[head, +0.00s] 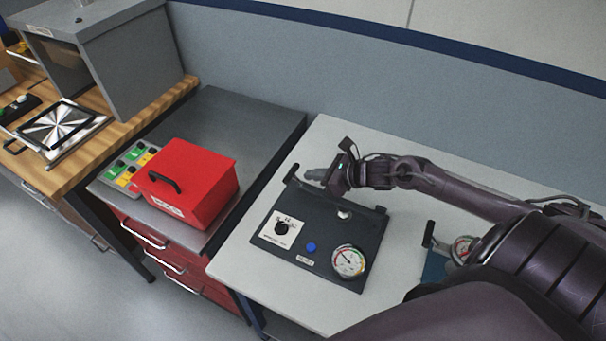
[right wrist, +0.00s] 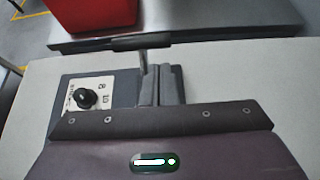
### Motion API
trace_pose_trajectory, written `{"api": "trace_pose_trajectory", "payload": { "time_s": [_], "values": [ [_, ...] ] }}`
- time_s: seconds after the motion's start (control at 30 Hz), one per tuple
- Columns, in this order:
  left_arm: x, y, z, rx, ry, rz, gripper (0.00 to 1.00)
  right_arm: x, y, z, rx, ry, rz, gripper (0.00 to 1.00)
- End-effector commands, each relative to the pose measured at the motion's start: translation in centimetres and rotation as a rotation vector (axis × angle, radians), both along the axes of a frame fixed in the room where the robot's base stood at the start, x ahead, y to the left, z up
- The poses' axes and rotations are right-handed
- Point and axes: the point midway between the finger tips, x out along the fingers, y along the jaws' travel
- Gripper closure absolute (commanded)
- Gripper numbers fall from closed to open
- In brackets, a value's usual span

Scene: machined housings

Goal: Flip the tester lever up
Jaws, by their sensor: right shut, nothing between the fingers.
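The tester (head: 325,235) is a dark grey panel box on the light table, with a black knob on a white plate, a blue button and a round gauge. Its lever has a dark bar handle (head: 291,172) at the far left corner; in the right wrist view the handle (right wrist: 128,44) lies crosswise on a thin metal post. My right gripper (head: 312,175) is shut and empty, its fingertips close beside the lever. In the right wrist view the fingers (right wrist: 158,84) appear right by the post; I cannot tell whether they touch. My left gripper is not in view.
A red box (head: 190,183) with a black handle stands on the dark-topped cabinet to the left, by a panel of coloured buttons (head: 130,165). A smaller blue device with a gauge (head: 463,248) sits right of the tester, partly behind my arm. A grey partition runs behind the table.

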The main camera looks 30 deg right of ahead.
Motion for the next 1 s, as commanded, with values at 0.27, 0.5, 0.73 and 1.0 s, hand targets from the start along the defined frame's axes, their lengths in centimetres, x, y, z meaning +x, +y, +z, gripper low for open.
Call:
{"api": "trace_pose_trajectory", "payload": {
  "time_s": [0.27, 0.5, 0.73, 1.0],
  "values": [
    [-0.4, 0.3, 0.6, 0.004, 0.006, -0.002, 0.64, 2.3, 1.4, -1.2, 0.004, -0.001, -0.001, 1.0],
    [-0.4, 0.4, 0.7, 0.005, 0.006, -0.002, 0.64, 2.9, 1.8, -1.7, 0.001, 0.001, 0.003, 1.0],
    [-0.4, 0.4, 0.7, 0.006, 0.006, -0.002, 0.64, 2.8, 1.8, -1.7, 0.0, 0.0, 0.003, 1.0],
    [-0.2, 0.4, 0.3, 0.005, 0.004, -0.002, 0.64, 2.9, 1.8, -1.2, 0.015, -0.028, 0.003, 1.0]
  ]
}}
